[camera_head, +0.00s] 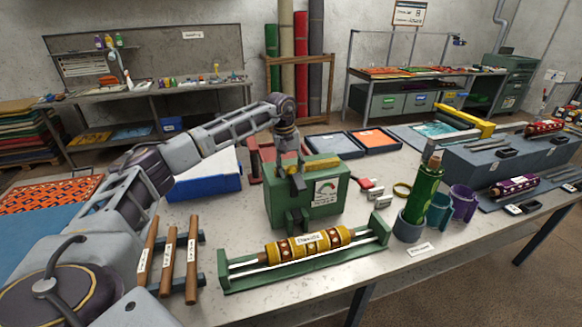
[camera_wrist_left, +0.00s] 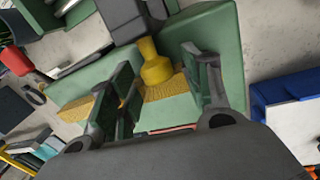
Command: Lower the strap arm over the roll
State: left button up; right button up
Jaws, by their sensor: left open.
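A yellow patterned roll (camera_head: 312,243) with a paper label lies in a long green cradle (camera_head: 230,284) at the front of the table. Behind it stands a green machine box (camera_head: 331,212) with a gauge on its front. My left gripper (camera_head: 298,185) is open over the box top. In the left wrist view its fingers (camera_wrist_left: 160,98) are apart, with a yellow knob (camera_wrist_left: 153,66) and a rough yellow strip (camera_wrist_left: 172,97) seen beyond and between them. I see no grip on either. I cannot tell which part is the strap arm. My right gripper is out of view.
Wooden rods (camera_head: 169,260) lie left of the cradle. A green bottle (camera_head: 424,187) in a holder and two cups stand to its right. A blue tray (camera_head: 205,187) is behind my left arm. A grey bench block with rolls (camera_head: 516,188) is at the right.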

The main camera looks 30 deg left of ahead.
pick_arm(q)
grip_shut()
dwell(0.4)
